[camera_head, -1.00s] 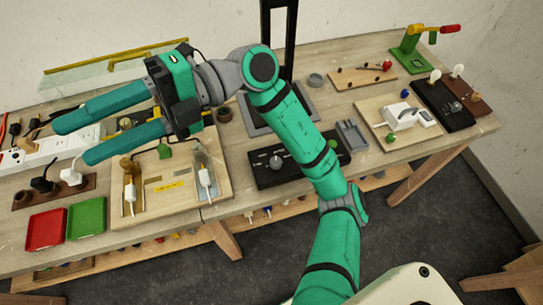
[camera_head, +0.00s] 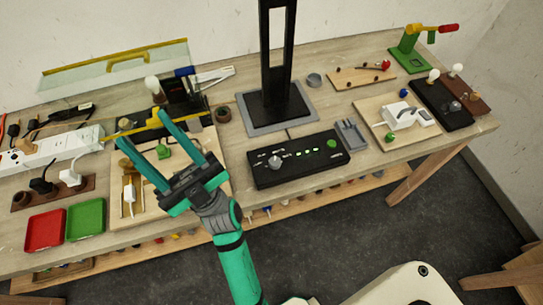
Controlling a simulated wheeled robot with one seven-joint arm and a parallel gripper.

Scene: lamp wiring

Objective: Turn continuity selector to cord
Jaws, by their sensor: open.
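The black continuity tester box (camera_head: 298,158) lies on the bench in the middle of the head view. It has a silver selector knob (camera_head: 275,162) at its left, a row of lit green lights and a green button (camera_head: 332,144) at its right. The labels around the knob are too small to read, so I cannot tell its setting. My gripper (camera_head: 142,130) is open and apart from the box, to its left, over the wooden wiring board (camera_head: 213,190). Its two teal fingers point up and left, with nothing visibly held between them.
A black stand (camera_head: 275,100) rises behind the box. A grey tray (camera_head: 352,134) sits at its right. Red (camera_head: 45,230) and green (camera_head: 86,218) trays lie at the front left. A board with a white device (camera_head: 399,116) is at right. A white power strip (camera_head: 62,142) lies at left.

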